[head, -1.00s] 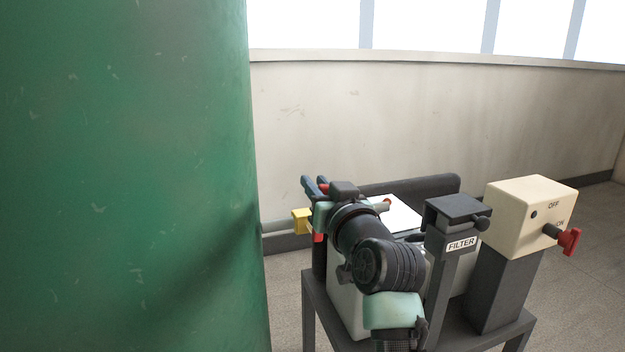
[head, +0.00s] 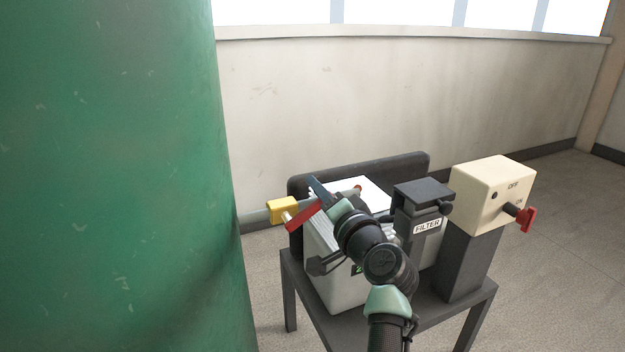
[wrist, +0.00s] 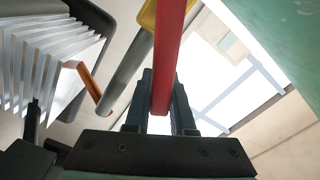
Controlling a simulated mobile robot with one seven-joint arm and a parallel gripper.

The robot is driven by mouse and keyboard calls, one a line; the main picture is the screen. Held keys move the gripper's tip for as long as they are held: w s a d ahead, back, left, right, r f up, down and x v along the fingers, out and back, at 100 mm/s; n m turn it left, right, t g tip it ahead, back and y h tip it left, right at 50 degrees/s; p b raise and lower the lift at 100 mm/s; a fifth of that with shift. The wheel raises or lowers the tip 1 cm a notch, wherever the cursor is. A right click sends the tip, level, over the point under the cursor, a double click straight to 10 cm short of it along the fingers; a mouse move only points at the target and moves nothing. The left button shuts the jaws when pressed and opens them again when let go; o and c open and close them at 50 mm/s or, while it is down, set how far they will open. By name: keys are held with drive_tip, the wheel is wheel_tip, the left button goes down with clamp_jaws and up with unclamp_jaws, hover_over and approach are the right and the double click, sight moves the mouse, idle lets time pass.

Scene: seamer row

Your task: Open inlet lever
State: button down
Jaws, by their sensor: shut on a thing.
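The inlet lever (head: 303,216) is a red bar beside a yellow valve body (head: 283,208) on a grey pipe, left of the machine. In the head view it slants up to the right. In the wrist view the red lever (wrist: 168,50) runs down from the yellow body (wrist: 147,14) and between my fingers. My gripper (wrist: 160,100) is shut on the lever, with a finger on each side. In the head view my gripper (head: 320,195) is partly hidden by my wrist.
A finned light-grey machine (head: 340,275) stands on a dark table (head: 400,332). A FILTER post (head: 424,210) and a cream OFF/ON box (head: 490,195) with a red knob (head: 526,219) stand to its right. A large green cylinder (head: 110,180) fills the left.

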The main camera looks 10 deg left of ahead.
drive_tip(key=shift+w+d+f+m+p, duration=0.2)
drive_tip(key=shift+f+m, duration=0.45)
drive_tip(key=shift+m, duration=0.25)
drive_tip(key=shift+w+d+f+m+p, duration=0.15)
drive_tip(key=shift+f+m, duration=0.45)
drive_tip(key=shift+m, duration=0.3)
drive_tip(key=shift+s, duration=0.1)
drive_tip(key=c, duration=0.8)
unclamp_jaws()
drive_tip(key=shift+o, duration=0.2)
drive_tip(key=shift+r, duration=0.1)
drive_tip(key=p+v, duration=0.3)
drive_tip(key=v, duration=1)
